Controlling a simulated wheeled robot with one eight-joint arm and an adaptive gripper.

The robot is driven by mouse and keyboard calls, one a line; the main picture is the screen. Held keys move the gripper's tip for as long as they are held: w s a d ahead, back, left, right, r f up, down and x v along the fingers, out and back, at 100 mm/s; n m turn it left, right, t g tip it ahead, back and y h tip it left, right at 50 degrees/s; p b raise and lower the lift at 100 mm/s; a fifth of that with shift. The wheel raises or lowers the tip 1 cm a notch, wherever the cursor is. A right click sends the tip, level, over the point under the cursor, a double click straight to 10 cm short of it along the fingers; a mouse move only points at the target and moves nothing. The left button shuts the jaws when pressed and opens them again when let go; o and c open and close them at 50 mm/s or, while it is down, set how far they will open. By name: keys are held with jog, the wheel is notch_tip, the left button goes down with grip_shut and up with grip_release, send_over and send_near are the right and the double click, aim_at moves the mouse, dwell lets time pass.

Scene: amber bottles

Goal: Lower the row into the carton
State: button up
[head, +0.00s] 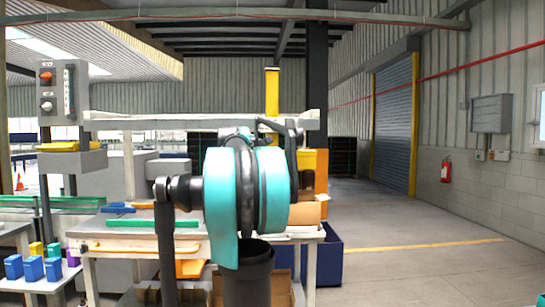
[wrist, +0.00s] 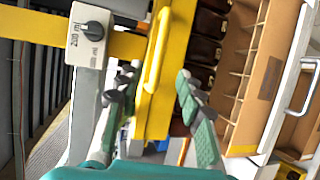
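Dark brown bottles (wrist: 206,52) show in a row behind the panel's right edge. The cardboard carton (wrist: 262,85), with several divided cells, lies right of them. In the head view my arm hides the gripper and most of the bottles; part of a carton (head: 308,212) shows on the bench.
A grey dial box marked 200 ml (wrist: 90,35) on a yellow arm stands close left of the fingers. A yellow post (head: 272,92) rises behind the bench. Blue blocks (head: 33,268) sit at the left.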

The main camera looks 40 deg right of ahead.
jog(key=x, duration=1.3)
jog(key=shift+c, duration=0.2)
grip_shut()
